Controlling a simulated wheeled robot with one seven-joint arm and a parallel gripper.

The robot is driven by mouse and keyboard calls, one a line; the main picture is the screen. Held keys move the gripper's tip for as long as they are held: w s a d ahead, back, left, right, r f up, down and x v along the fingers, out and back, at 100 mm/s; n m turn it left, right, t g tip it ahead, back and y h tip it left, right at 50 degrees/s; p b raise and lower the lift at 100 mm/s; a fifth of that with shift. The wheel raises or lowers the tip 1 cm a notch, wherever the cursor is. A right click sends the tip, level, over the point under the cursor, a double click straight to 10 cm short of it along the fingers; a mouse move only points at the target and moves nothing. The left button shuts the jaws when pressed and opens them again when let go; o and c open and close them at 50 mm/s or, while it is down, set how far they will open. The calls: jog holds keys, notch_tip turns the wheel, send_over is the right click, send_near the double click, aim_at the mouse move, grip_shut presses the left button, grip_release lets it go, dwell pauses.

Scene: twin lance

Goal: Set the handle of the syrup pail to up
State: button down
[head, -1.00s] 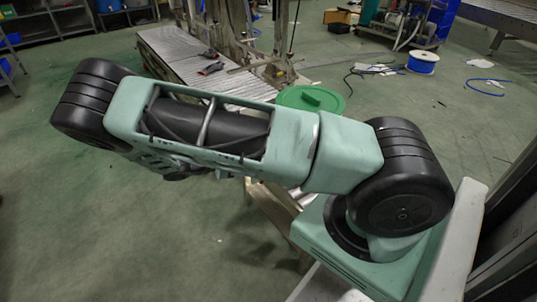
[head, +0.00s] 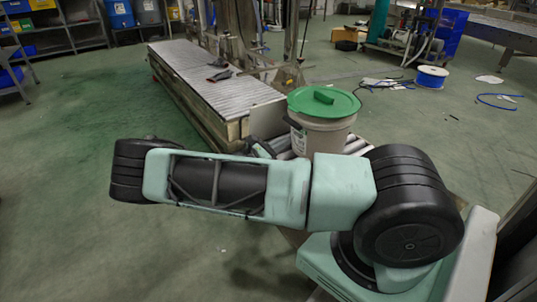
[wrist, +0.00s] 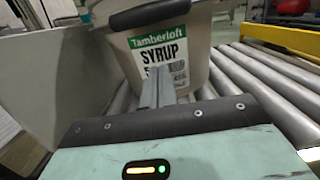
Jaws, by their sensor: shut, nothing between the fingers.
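The syrup pail (head: 328,140) is pale, with a green lid (head: 340,97), and stands upright behind my arm in the head view. In the wrist view the pail (wrist: 206,45) shows its green and white "Tamberloft SYRUP" label (wrist: 158,45). The black grip of its handle (wrist: 150,14) hangs across the pail's front, just above the label. My gripper (wrist: 158,72) is shut and empty. Its fingertips point at the label, below the handle grip; I cannot tell whether they touch the pail. My arm hides the pail's lower part in the head view.
The pail stands on a roller conveyor (wrist: 240,72). A grey panel (wrist: 60,65) rises close on the left, and a yellow rail (wrist: 285,38) lies at the right. A longer conveyor (head: 205,78) with dark tools on it stretches behind. Open floor lies left.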

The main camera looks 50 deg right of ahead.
aim_at(299, 120)
jog(key=shift+s+d+r+b, duration=0.15)
jog(key=shift+r+b, duration=0.1)
jog(key=shift+r, duration=0.75)
jog(key=shift+w+d+r+b, duration=0.15)
jog(key=shift+r+b, duration=0.1)
jog(key=shift+r, duration=0.7)
jog(key=shift+r, duration=0.15)
